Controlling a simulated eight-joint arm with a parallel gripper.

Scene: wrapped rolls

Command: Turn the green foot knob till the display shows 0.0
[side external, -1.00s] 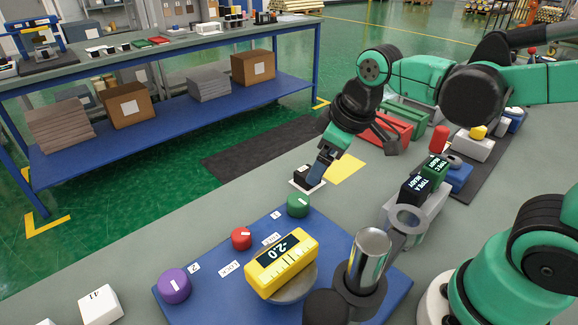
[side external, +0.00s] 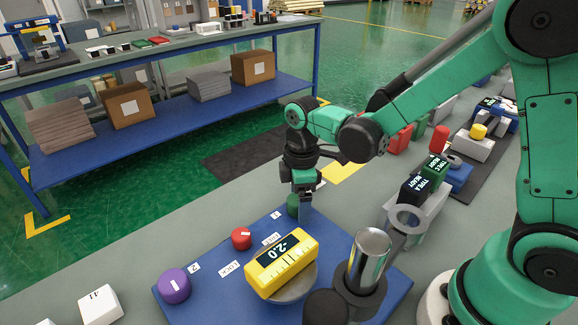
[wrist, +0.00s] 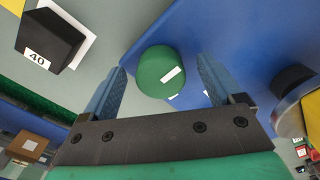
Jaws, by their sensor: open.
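The green foot knob (side external: 293,205) stands at the far corner of the blue plate (side external: 215,268), partly hidden behind my gripper in the side view. In the wrist view the green knob (wrist: 160,72), with a white mark on top, lies between and just beyond my open fingers. My gripper (side external: 304,208) points down at the knob; its two blue fingers (wrist: 165,90) stand apart with nothing held. The yellow level with the display (side external: 282,265) sits on a round metal base and reads -2.0. Whether a finger touches the knob, I cannot tell.
A red knob (side external: 241,238) labelled LOCK and a purple knob (side external: 174,286) stand on the same plate. A metal cylinder (side external: 369,259) rises at its right. A black block marked 40 (wrist: 50,38) lies near the gripper. Dark and green TYPE blocks (side external: 425,178) stand to the right.

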